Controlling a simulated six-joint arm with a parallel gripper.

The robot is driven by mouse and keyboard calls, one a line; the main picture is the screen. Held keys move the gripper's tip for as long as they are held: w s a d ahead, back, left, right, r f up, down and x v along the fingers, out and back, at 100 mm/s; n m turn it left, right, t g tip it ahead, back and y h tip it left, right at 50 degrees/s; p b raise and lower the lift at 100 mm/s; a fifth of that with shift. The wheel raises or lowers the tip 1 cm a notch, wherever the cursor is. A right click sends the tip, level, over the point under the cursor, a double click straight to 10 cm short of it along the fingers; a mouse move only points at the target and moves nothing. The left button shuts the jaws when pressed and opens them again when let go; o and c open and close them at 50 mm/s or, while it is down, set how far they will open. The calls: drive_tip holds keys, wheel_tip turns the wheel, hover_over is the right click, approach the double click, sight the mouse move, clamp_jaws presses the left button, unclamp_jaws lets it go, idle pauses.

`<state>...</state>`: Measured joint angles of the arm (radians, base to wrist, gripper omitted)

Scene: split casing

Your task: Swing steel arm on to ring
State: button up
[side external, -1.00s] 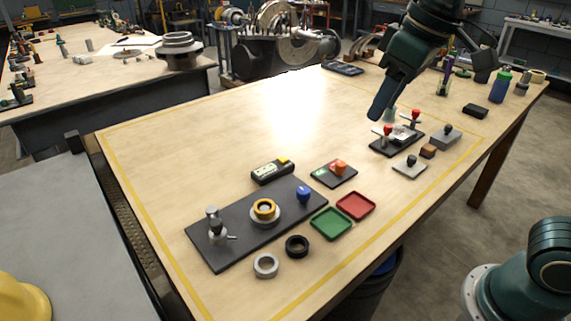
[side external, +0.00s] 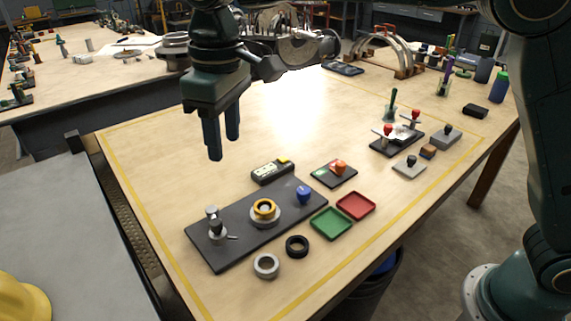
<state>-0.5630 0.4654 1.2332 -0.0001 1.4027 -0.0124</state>
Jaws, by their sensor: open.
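A dark base plate (side external: 203,248) lies on the bench. At its left end stands a steel post with a steel swing arm (side external: 217,229); its short bar points right, apart from the ring. A gold ring (side external: 264,206) sits on a pale round seat in the middle of the plate. A blue knob (side external: 304,194) stands at the plate's right end. My gripper (side external: 225,150) hangs above the bench behind the plate, fingers pointing down. It is open and empty, apart from everything.
A black ring (side external: 297,246) and a grey ring (side external: 266,265) lie in front of the plate. Green (side external: 332,223) and red (side external: 355,205) trays are to the right. A meter (side external: 272,172) lies behind the plate. The bench's back middle is clear.

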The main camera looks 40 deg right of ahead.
sight(216, 222)
drive_tip(key=shift+n, duration=0.3)
drive_tip(key=a, duration=0.1)
drive_tip(key=a+f, duration=0.2)
drive_tip(key=shift+w+a, duration=0.3)
drive_tip(key=shift+a, duration=0.05)
drive_tip(key=shift+f, duration=0.15)
wheel_tip(216, 222, down, 14)
drive_tip(key=shift+r, duration=0.15)
drive_tip(key=shift+c, duration=0.4)
clamp_jaws()
